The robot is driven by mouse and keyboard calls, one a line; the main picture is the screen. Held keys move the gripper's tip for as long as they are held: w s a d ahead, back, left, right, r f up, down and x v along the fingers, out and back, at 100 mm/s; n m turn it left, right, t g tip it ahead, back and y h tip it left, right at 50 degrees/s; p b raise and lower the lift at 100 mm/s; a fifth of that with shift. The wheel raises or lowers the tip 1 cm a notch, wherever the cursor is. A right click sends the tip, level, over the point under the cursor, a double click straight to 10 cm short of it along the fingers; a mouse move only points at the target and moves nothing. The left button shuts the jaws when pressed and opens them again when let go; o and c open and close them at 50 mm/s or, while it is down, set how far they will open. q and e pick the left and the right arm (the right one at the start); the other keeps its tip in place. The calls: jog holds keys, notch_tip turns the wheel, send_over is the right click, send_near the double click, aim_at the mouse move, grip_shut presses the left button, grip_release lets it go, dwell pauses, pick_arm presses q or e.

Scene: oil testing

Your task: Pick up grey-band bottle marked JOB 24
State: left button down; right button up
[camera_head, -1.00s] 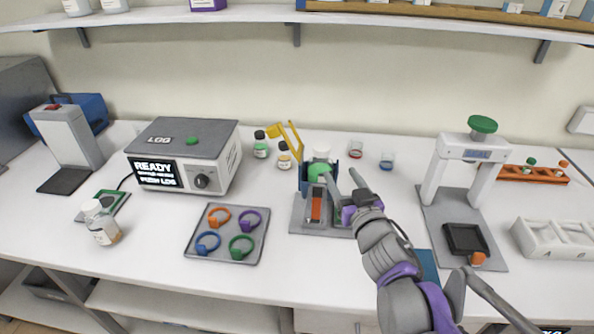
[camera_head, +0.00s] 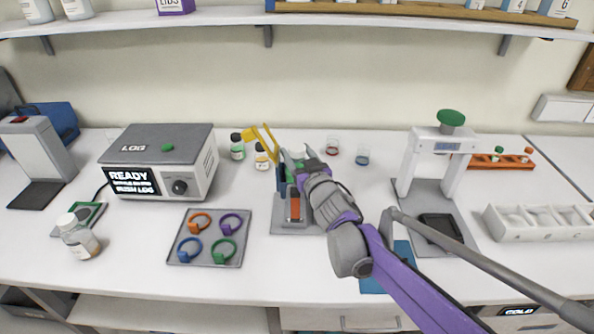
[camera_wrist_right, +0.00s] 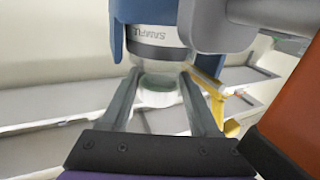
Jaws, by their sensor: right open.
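A bottle with a grey band (camera_wrist_right: 158,48) sits in a blue holder (camera_wrist_right: 118,38) in the right wrist view, where it appears upside down. The band's lettering reads in part "SAMPL"; no job number is legible. In the head view, its white cap (camera_head: 297,152) shows at the top of the small press-like stand (camera_head: 290,228), partly covered by my right gripper. My right gripper (camera_wrist_right: 160,78) is open, with its two fingers on either side of the bottle's pale top end. I cannot tell whether they touch it. My left gripper is not in view.
A LOG box (camera_head: 160,160), a ring tray (camera_head: 208,258) and another bottle (camera_head: 78,236) are further left. A white-framed device (camera_head: 405,165) stands right.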

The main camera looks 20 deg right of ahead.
jog(key=shift+w, duration=0.2)
jog(key=shift+s, duration=0.1)
jog(key=shift+c, duration=0.6)
grip_shut()
